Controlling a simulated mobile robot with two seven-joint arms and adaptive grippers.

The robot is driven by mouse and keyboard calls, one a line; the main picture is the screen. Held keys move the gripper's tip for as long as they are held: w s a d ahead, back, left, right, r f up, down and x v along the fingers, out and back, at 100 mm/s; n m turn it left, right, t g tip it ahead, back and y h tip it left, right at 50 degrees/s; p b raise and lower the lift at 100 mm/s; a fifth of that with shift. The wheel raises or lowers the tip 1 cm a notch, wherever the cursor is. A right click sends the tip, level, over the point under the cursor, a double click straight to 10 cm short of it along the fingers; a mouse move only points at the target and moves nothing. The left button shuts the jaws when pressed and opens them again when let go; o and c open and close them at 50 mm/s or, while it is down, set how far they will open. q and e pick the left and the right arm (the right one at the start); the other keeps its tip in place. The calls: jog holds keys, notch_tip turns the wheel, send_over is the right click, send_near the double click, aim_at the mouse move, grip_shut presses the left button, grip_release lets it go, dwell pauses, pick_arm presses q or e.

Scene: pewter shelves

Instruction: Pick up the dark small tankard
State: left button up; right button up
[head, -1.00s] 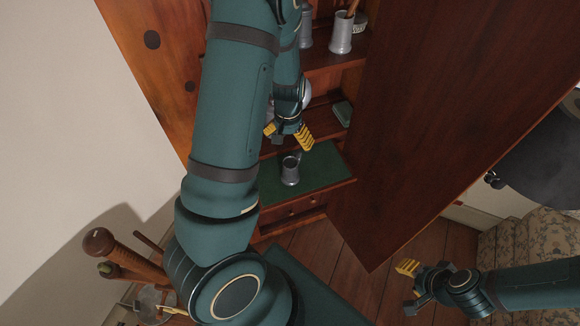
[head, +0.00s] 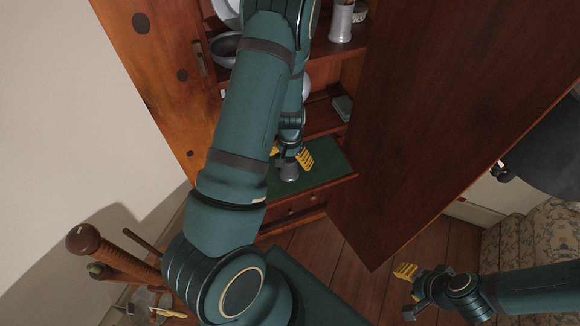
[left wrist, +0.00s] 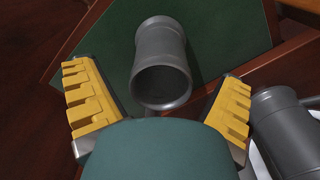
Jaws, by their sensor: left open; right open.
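A small dark grey tankard (head: 289,173) stands on the green surface (head: 330,160) low in the wooden cabinet. In the left wrist view the tankard (left wrist: 160,45) lies between my two yellow fingers, its open mouth toward the camera. My left gripper (head: 290,157) is open just above it, partly hiding it in the head view. A gap shows between the tankard and each finger in the left wrist view. My right gripper (head: 408,291) is open and empty, away at the lower right.
Another grey tankard (left wrist: 287,132) shows at the right of the left wrist view. A grey tankard (head: 341,22) holding something stands on an upper shelf, near a bowl (head: 226,50). A small green box (head: 343,106) sits on a middle shelf. A large wooden door (head: 440,120) stands right.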

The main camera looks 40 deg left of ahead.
pick_arm(q)
jog(key=shift+f, duration=0.35)
jog(key=shift+r, duration=0.1)
jog(key=c, duration=1.5)
jog(key=shift+o, duration=0.2)
